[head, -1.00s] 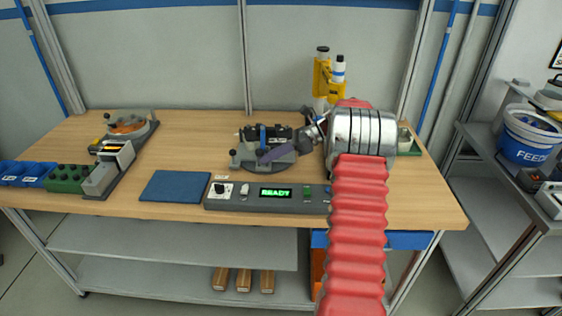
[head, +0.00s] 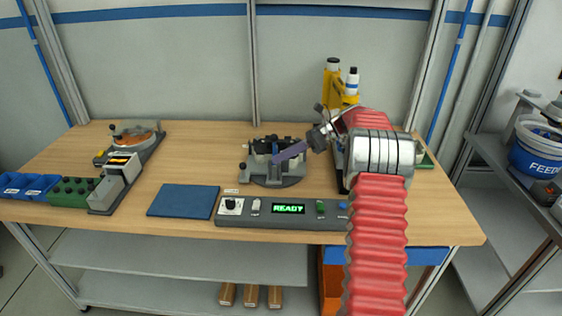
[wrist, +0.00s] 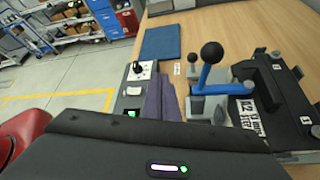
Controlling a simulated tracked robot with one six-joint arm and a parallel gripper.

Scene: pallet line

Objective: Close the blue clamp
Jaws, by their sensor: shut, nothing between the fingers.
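The blue clamp (wrist: 205,78) shows in the wrist view as a blue lever with a black ball knob, on a grey fixture. The knob stands out above the fixture. In the head view the clamp is a small blue piece (head: 275,147) on the grey round-based fixture (head: 262,178), partly hidden by my gripper. My gripper (head: 283,156) has purple fingers, shut and empty, just in front of the fixture. In the wrist view the fingers (wrist: 163,92) lie left of the lever, with a small gap visible; contact cannot be told.
A control box with a READY display (head: 289,209) stands at the front edge, close below my gripper. A blue mat (head: 183,200) lies to the left. A yellow dispenser (head: 332,80) with bottles stands behind my arm.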

